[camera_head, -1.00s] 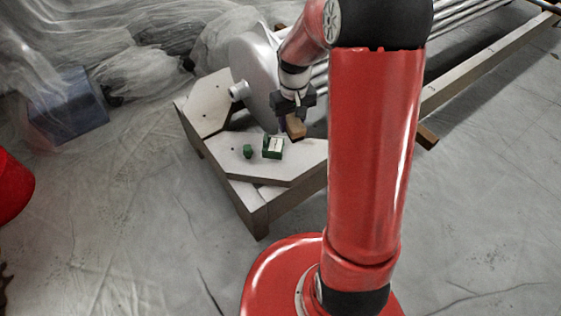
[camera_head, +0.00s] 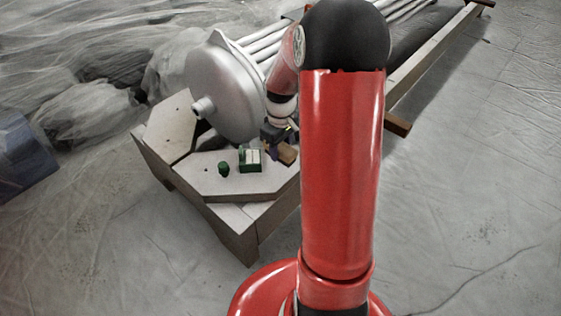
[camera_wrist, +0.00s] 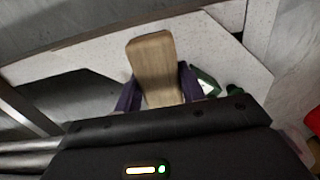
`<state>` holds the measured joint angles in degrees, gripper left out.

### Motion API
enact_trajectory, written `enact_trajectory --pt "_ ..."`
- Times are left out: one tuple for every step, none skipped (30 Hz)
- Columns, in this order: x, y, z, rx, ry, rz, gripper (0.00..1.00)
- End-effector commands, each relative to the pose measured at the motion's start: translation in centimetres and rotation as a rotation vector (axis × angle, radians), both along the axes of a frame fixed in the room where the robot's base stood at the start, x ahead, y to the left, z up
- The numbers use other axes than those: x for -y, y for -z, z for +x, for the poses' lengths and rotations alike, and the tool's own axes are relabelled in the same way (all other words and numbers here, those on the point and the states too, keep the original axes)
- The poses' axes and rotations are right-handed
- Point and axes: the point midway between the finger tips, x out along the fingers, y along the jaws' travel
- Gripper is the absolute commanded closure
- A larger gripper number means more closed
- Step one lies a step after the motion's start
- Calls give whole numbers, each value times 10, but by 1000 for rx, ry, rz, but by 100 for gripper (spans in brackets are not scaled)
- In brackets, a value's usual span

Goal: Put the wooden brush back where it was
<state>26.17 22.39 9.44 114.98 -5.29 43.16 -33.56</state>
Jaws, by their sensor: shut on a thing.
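The wooden brush shows as a light brown wooden block (camera_wrist: 152,62) in the wrist view, between the two purple fingers of my gripper (camera_wrist: 158,92). My gripper is shut on it. In the head view the brush (camera_head: 287,153) is at the end of my gripper (camera_head: 275,146), over or at the right part of the pale board (camera_head: 225,183). I cannot tell whether the brush touches the board. Its lower side is hidden.
A green box with a white top (camera_head: 250,158) stands just left of the brush, and a small green object (camera_head: 223,168) lies farther left. A large silver metal vessel (camera_head: 222,90) with pipes stands behind. The board's front left is clear.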

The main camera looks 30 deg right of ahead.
Motion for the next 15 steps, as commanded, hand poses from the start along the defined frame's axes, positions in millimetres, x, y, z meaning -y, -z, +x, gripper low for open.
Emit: enact_trajectory --pt "0 6 0 0 0 0 82" --pt "0 7 0 0 0 0 82" --pt "0 9 0 0 0 0 82" --pt "0 11 0 0 0 0 82" --pt "0 13 0 0 0 0 82" --pt "0 16 0 0 0 0 82" --pt "0 20 0 0 0 0 82" --pt "0 24 0 0 0 1 82" --pt "0 30 0 -2 0 2 82" --pt "0 36 0 -2 0 2 82" --pt "0 41 0 -2 0 2 82" --pt "0 46 0 -3 1 1 82" --pt "0 50 0 -1 1 1 82" --pt "0 52 0 0 1 1 82" --pt "0 53 0 0 1 0 82"
